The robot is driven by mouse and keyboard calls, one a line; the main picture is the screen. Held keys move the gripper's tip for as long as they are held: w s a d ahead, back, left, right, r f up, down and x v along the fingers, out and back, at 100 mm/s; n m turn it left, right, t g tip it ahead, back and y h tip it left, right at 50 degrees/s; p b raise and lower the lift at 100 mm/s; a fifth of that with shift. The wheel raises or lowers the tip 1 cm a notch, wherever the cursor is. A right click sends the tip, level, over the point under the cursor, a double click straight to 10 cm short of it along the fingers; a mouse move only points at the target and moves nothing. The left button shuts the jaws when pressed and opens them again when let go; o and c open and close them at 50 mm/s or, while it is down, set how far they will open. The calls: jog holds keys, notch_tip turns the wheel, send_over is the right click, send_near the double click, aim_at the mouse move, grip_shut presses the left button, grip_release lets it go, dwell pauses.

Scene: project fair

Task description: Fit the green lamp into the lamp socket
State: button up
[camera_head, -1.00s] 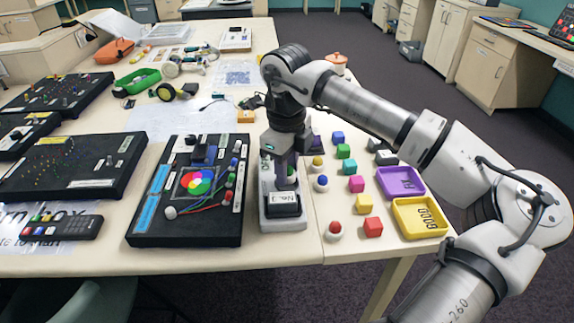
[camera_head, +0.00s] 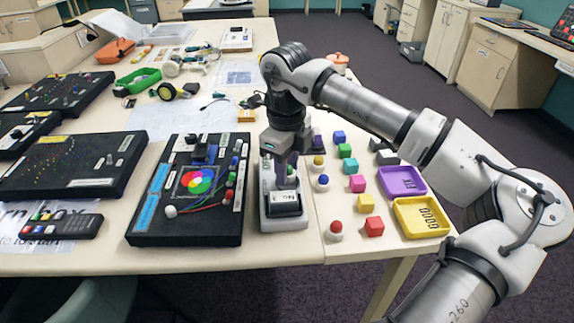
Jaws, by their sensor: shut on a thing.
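My gripper (camera_head: 283,172) points down over the pale grey lamp stand (camera_head: 282,224), near the middle of the head view. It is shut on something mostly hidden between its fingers. A small patch of green shows there, which looks like the green lamp (camera_head: 290,170). The stand carries a black block (camera_head: 284,204) with a white label at its near end. The socket opening is hidden behind the gripper, so I cannot tell whether the lamp is in it or just above it.
A black board (camera_head: 185,228) with a colour wheel and wires lies close on the left. Coloured cubes and round-topped pieces stand on the right, with a purple tray (camera_head: 402,181) and a yellow tray (camera_head: 421,217) beyond them. The table's front edge is near.

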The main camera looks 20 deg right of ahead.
jog(key=shift+f+b, duration=0.6)
jog(key=shift+f, duration=0.05)
jog(key=o, duration=1.3)
jog(key=shift+a, duration=0.1)
jog(key=shift+c, duration=0.5)
jog(key=shift+o, duration=0.4)
jog(key=shift+r+p, duration=0.4)
jog(key=shift+r, duration=0.05)
jog(key=shift+o, duration=0.5)
jog(key=shift+s+r+p, duration=0.1)
jog(key=shift+r+p, duration=0.25)
jog(key=shift+r, duration=0.5)
jog(key=shift+r+p, duration=1.3)
jog(key=shift+r, duration=1)
jog(key=shift+f, duration=0.1)
